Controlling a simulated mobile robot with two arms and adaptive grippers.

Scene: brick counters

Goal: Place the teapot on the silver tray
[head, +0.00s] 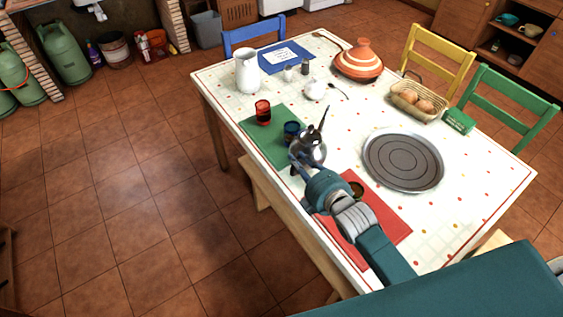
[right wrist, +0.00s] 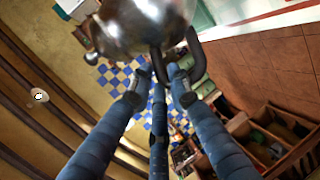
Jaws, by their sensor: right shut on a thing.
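The silver teapot (head: 314,151) with dark spout and handle is at the table's left edge, near the green placemat. It also fills the top of the right wrist view (right wrist: 140,22). My right gripper (head: 301,163) is shut on the teapot; in the right wrist view its fingers (right wrist: 160,75) close around the dark handle (right wrist: 197,58). Whether the teapot's base is clear of the table is hard to tell. The round silver tray (head: 404,161) lies flat and empty to the right of the teapot. My left gripper is out of view.
A green placemat (head: 262,138) with a red glass (head: 263,112) and a dark blue cup (head: 291,131) lies beside the teapot. A red placemat (head: 388,216) is in front of the tray. A bread basket (head: 419,102) and an orange tagine (head: 358,63) stand farther back.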

